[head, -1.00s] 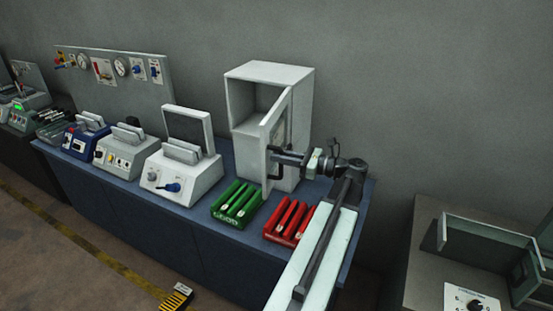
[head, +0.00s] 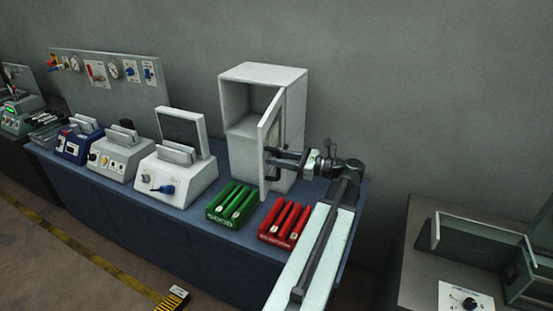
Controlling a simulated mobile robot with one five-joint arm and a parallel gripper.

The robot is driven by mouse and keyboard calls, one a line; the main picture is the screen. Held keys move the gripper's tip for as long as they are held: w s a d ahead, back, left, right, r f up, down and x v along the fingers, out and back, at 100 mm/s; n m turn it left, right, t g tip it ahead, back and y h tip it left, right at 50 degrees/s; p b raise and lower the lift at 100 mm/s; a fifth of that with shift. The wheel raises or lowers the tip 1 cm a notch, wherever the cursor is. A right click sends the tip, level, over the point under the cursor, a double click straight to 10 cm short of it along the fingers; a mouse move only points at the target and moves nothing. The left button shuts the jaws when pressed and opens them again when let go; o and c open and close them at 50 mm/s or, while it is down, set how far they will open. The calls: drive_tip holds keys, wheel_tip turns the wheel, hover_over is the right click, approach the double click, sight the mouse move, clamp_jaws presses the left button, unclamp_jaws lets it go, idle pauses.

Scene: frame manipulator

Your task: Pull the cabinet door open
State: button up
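The white cabinet (head: 263,73) stands at the back of the blue bench. Its door (head: 268,172) is swung wide open, hinged on the right side, and the shelved inside shows on the left. My gripper (head: 270,156) reaches in from the right at the door's outer face, near mid-height. Its fingers point left and the tips meet the door's face or edge. The handle is hidden or too small to make out, and I cannot tell whether the fingers hold it.
A green tray (head: 221,220) and a red tray (head: 276,239) with several slots each sit in front of the cabinet. A white device with a raised lid (head: 176,182) stands to the left. A grey table (head: 412,240) is at the right.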

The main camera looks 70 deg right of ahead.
drive_tip(key=s, duration=0.7)
drive_tip(key=shift+s+d, duration=0.2)
drive_tip(key=shift+s, duration=0.2)
